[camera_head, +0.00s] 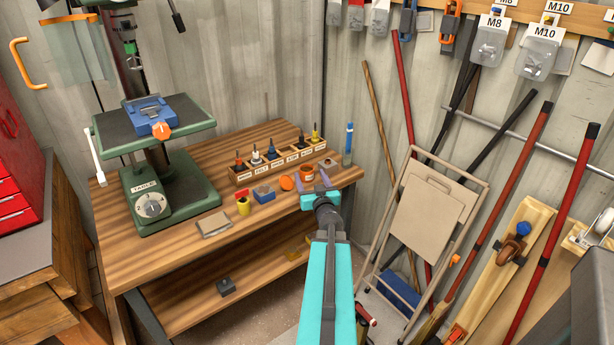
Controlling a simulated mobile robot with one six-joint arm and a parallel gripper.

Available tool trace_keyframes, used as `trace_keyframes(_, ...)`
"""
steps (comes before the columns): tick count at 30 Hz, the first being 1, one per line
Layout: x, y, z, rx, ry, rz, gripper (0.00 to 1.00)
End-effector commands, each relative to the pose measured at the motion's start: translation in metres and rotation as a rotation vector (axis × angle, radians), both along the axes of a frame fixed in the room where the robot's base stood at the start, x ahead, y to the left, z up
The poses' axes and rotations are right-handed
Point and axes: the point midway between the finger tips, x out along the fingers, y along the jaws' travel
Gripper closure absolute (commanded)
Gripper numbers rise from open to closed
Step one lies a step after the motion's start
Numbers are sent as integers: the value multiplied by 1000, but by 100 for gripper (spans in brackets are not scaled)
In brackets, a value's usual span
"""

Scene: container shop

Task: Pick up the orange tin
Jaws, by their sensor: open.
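An orange tin (306,172) stands near the front right of the wooden workbench, just in front of the labelled holder. A second small orange round item (287,183), perhaps a lid, lies to its left. The tin's lower part is partly hidden.
A wooden holder (243,180) with several coloured tools stands behind. A blue item (263,194), a yellow-red tin (243,205), a grey pad (214,224) and a tape-like roll (329,163) lie around. A green drill press (172,193) stands left; a blue-topped tube (348,143) stands right.

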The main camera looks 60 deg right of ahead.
Motion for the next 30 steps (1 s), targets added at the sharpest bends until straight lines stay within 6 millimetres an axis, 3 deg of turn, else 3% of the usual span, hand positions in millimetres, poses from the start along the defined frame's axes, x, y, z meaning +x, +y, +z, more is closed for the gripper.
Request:
trace_keyframes(8, 2, -2, 0, 0, 0, 0, 36)
trace_keyframes(30, 39, -34, 2, 0, 0, -2, 36)
